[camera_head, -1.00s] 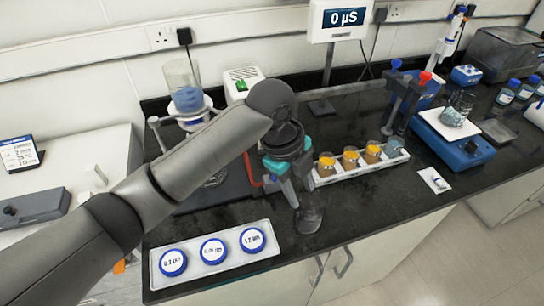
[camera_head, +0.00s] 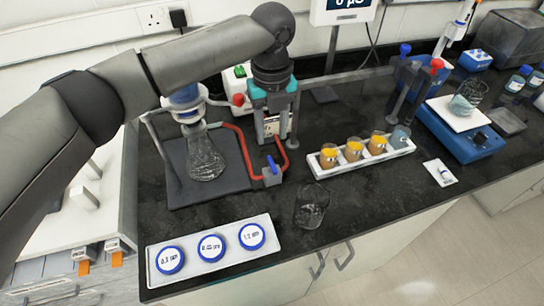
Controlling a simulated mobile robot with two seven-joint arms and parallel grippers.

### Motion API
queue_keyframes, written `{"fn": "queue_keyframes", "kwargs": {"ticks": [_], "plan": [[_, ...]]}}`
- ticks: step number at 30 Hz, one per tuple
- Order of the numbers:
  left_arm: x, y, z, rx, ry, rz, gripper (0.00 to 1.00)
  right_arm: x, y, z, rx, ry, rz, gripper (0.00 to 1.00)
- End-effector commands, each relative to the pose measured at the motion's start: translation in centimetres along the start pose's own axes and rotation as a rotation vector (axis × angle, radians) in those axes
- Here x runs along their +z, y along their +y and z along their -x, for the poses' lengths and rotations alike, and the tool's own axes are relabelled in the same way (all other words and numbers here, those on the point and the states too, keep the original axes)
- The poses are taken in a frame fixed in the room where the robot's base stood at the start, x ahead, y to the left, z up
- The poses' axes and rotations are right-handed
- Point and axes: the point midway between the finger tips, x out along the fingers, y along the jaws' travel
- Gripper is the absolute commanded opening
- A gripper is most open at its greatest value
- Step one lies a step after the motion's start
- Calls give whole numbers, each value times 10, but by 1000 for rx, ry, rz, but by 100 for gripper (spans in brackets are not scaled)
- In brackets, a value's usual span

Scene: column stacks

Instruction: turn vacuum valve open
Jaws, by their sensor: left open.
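The vacuum valve is a small grey block (camera_head: 272,179) with an upright blue handle (camera_head: 271,165), in the red tubing (camera_head: 240,139) on the black bench. My left gripper (camera_head: 276,138) points down with its fingers apart and empty. In the picture it shows just above and behind the valve, apart from the handle. The red tubing loops from the filter flask (camera_head: 205,160) past the valve and up behind the gripper. A white pump box with a green light (camera_head: 240,71) is partly hidden behind my arm. My right gripper is out of view.
A white tray with blue-lidded discs (camera_head: 210,248) lies at the front left. An empty glass beaker (camera_head: 311,211) stands right of the valve. A white rack (camera_head: 333,171) holds several small beakers. A blue balance (camera_head: 470,146) stands farther right. Bench around the beaker is clear.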

Motion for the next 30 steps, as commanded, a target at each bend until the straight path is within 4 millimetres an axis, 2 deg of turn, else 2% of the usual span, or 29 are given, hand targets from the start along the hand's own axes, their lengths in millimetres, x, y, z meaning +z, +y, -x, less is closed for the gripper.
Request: {"fn": "queue_keyframes", "kwargs": {"ticks": [1,6,13,18,26,30], "plan": [[0,0,-12,2,2,1,45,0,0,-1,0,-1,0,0],[-1,1,-49,3,2,2,45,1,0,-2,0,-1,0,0],[0,0,-84,1,0,2,45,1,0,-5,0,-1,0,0],[0,0,-94,-1,-1,2,45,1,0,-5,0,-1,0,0],[0,0,-95,-1,-1,1,45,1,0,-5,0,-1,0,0],[0,0,-95,-1,-1,1,33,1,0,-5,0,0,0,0]]}}
